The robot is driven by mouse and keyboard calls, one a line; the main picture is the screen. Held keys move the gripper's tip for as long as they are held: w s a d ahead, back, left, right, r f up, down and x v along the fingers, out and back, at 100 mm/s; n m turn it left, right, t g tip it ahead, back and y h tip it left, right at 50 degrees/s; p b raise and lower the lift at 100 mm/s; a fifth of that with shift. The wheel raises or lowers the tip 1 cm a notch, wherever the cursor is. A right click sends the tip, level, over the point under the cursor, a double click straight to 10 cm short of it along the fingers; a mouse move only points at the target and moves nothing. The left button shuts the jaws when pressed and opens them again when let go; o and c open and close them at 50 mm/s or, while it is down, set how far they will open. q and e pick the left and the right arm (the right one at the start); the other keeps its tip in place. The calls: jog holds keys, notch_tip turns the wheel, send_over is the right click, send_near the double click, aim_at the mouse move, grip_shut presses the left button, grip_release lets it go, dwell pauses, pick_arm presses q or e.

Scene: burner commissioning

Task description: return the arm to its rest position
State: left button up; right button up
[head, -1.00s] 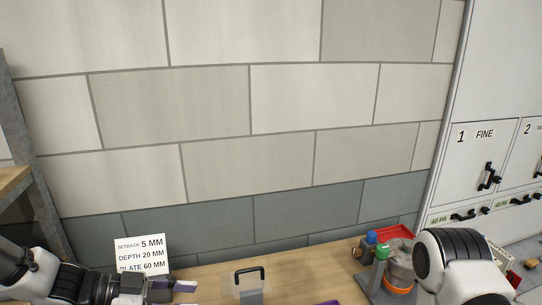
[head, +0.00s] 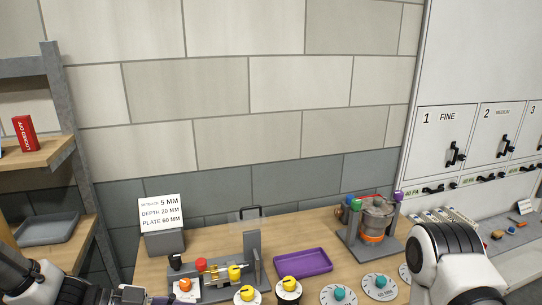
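My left arm comes in at the lower left corner of the head view. Its gripper (head: 150,298) is at the bottom edge, just in front of the left end of the bench fixture. Its fingertips are too cut off to show whether they are open or shut. My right arm bends at the lower right, over the right end of the bench; its gripper is below the picture and out of view.
The wooden bench (head: 290,233) carries a grey fixture with coloured knobs (head: 213,290), a purple tray (head: 303,262), dials (head: 380,287), a burner unit (head: 372,218) and a sign (head: 161,213). Shelves (head: 30,157) stand left, cabinets (head: 450,135) right.

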pick_arm(q)
jog(key=s+d+f+n+g+y+b, duration=0.1)
jog(key=s+f+n+b, duration=0.25)
jog(key=f, duration=0.65)
jog(key=s+d+f+n+g+y+b, duration=0.15)
jog(key=s+f, duration=0.25)
jog(key=f, duration=0.7)
jog(key=s+f+n+y+b, duration=0.2)
jog(key=s+f+n+b, duration=0.15)
jog(key=f, duration=0.65)
jog(key=s+a+f+n+y+b, duration=0.2)
jog(key=s+a+f+n+y, duration=0.25)
jog(key=s+f, duration=0.35)
jog(key=s+a+n+g+y, duration=0.1)
jog(key=a+n+y, duration=0.2)
jog(key=a, duration=0.3)
jog(key=shift+a+f, duration=0.15)
jog(key=shift+f, duration=0.15)
pick_arm(e)
notch_tip(320, 180, down, 11)
jog(key=shift+w, duration=0.3)
pick_arm(q)
jog(key=shift+s, duration=0.1)
pick_arm(e)
jog(key=shift+s, duration=0.1)
